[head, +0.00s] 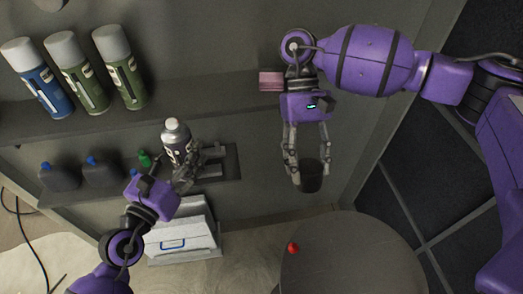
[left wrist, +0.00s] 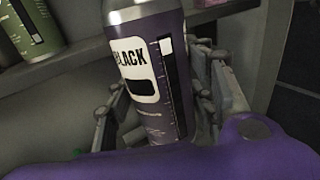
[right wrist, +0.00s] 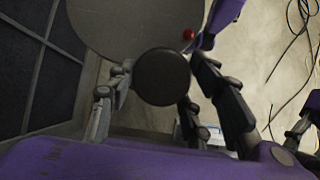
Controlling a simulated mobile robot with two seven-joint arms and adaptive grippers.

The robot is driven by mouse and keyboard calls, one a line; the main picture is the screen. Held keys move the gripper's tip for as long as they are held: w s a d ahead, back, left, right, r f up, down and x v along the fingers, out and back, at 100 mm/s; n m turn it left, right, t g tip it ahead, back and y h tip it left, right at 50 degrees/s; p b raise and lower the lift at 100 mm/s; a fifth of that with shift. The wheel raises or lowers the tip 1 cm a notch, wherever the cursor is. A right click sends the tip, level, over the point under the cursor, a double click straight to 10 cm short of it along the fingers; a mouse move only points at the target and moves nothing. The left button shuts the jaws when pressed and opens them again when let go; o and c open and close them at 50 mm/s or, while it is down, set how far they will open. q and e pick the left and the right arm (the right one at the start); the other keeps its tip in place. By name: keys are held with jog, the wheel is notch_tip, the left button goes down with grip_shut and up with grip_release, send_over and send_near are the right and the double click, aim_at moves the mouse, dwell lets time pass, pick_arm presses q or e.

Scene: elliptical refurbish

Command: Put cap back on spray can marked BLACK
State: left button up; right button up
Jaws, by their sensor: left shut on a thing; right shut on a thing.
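The spray can marked BLACK (head: 177,142) is dark purple with a bare silver top and a small nozzle. My left gripper (head: 198,165) is shut around its body. In the left wrist view the can (left wrist: 147,75) stands between the fingers with its BLACK label facing the camera. My right gripper (head: 308,165) is shut on a black cap (head: 311,177), held in the air to the right of the can. The cap (right wrist: 162,77) shows as a dark round disc between the fingers in the right wrist view.
Capped blue (head: 41,82) and green (head: 85,80) spray cans stand on the upper shelf. Dark bottles with blue caps (head: 101,171) sit on the lower shelf. A white box (head: 183,232) is below. A round grey table (head: 350,255) bears a small red object (head: 293,248).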

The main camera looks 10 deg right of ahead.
jog(key=w+a+r+m+t+y, duration=0.1)
jog(key=w+a+r+m, duration=0.1)
jog(key=w+a+r, duration=0.35)
jog(key=w+a+r+m+t+y, duration=0.1)
jog(key=w+a+r+m, duration=0.15)
jog(key=a, duration=0.55)
notch_tip(320, 180, up, 9)
jog(key=m+t+y, duration=0.1)
jog(key=m+t, duration=0.2)
jog(key=m, duration=0.3)
send_over(171, 121)
jog(key=shift+w+d+r, duration=0.1)
jog(key=shift+w+d, duration=0.05)
jog(key=shift+f, duration=3)
jog(key=shift+d+f, duration=0.1)
jog(key=shift+f, duration=0.65)
jog(key=o, duration=0.8)
jog(key=shift+o, duration=0.2)
jog(key=o, duration=0.8)
